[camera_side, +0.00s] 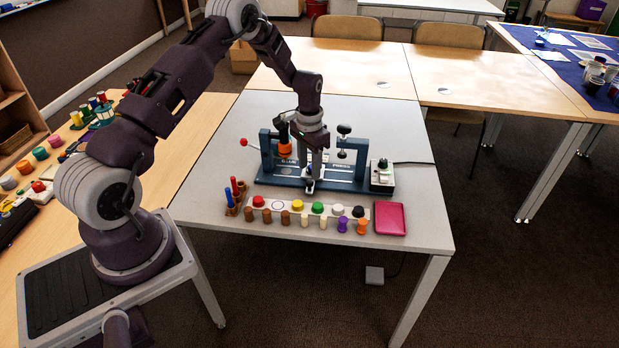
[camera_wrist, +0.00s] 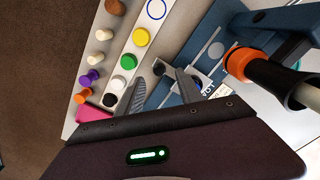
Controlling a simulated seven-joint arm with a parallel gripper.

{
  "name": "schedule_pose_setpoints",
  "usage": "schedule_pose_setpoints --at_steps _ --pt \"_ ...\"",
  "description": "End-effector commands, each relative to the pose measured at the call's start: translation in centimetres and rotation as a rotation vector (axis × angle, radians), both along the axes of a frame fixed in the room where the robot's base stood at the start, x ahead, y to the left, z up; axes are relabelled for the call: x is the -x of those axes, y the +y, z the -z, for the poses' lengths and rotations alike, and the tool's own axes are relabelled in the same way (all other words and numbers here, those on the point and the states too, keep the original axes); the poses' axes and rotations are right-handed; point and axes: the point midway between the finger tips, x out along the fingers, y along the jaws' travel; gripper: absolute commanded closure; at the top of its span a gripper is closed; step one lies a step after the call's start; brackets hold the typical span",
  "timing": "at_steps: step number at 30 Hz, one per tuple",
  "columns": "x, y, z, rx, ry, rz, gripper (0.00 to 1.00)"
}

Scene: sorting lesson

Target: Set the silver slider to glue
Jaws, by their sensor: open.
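The blue fixture (camera_side: 333,183) stands on the grey table, with white lettering on its base; one word at the right looks like "PRESS", and one at the left is too small to read surely. The silver slider (camera_side: 309,184) is at the front middle of the fixture, between the orange-and-black tool (camera_side: 284,148) and the black-knobbed press (camera_side: 343,143). My gripper (camera_side: 312,171) points down over the slider. In the wrist view my gripper (camera_wrist: 160,82) has its fingers apart, with nothing visible held. A pale metal part (camera_wrist: 197,78), likely the slider, lies beside the right finger, which partly hides it.
A white strip (camera_side: 328,210) with coloured round pieces lies in front of the fixture, with small pegs before it. A pink tray (camera_side: 390,219) is at its right. A switch box (camera_side: 382,176) adjoins the fixture's right end. A red-knobbed lever (camera_side: 244,142) sticks out left.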

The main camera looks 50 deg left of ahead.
Motion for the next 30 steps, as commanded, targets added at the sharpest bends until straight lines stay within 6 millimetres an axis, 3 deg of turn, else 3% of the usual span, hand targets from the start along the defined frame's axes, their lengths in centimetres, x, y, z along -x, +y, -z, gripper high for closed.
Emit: schedule_pose_setpoints --at_steps 3,7,16,23,30 --pt "0.1 -0.1 2.4 0.001 0.004 0.0 0.57" --pt "0.0 -0.1 4.1 0.001 0.002 0.0 0.57" --pt "0.0 -0.1 4.7 0.0 0.0 0.0 0.57" --pt "0.0 -0.1 4.7 0.0 0.0 0.0 1.0" --pt "0.0 -0.1 4.7 0.0 0.001 0.0 1.0"
